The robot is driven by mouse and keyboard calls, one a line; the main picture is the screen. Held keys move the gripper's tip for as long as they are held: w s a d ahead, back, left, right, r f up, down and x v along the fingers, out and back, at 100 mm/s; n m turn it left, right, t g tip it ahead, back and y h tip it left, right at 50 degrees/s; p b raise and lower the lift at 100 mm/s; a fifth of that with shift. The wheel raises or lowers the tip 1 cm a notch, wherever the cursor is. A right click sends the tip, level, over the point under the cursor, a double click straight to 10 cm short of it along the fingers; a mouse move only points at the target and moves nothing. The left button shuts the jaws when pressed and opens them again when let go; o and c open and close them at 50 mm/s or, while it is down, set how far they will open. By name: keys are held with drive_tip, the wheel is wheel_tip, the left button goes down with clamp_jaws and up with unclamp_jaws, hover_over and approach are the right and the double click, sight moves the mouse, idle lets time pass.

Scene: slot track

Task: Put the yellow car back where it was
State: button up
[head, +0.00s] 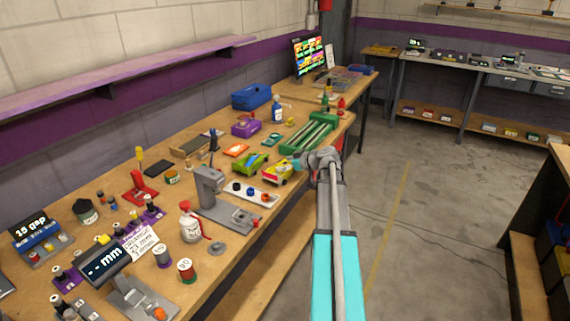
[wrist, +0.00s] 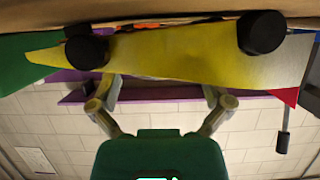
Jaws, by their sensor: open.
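My gripper (head: 299,167) is right beside the car's right end in the head view. In the wrist view my gripper (wrist: 162,90) has its two fingers spread wide, with the car across their tips. I cannot tell whether the fingers touch it. A green car (head: 250,163) stands just left of the yellow one, and a green slot track (head: 310,136) lies behind them.
A white tray with knobs (head: 250,193) and a grey stand (head: 210,187) are nearer on the bench (head: 170,235). A purple box (head: 245,127), blue bin (head: 251,96) and bottle (head: 277,110) stand farther back. The floor (head: 430,220) to the right is clear.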

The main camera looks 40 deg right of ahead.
drive_tip(key=shift+r, duration=0.15)
drive_tip(key=shift+r, duration=0.1)
drive_tip(key=p+v, duration=0.5)
drive_tip(key=v, duration=0.7)
idle(0.6)
drive_tip(key=shift+s, duration=0.1)
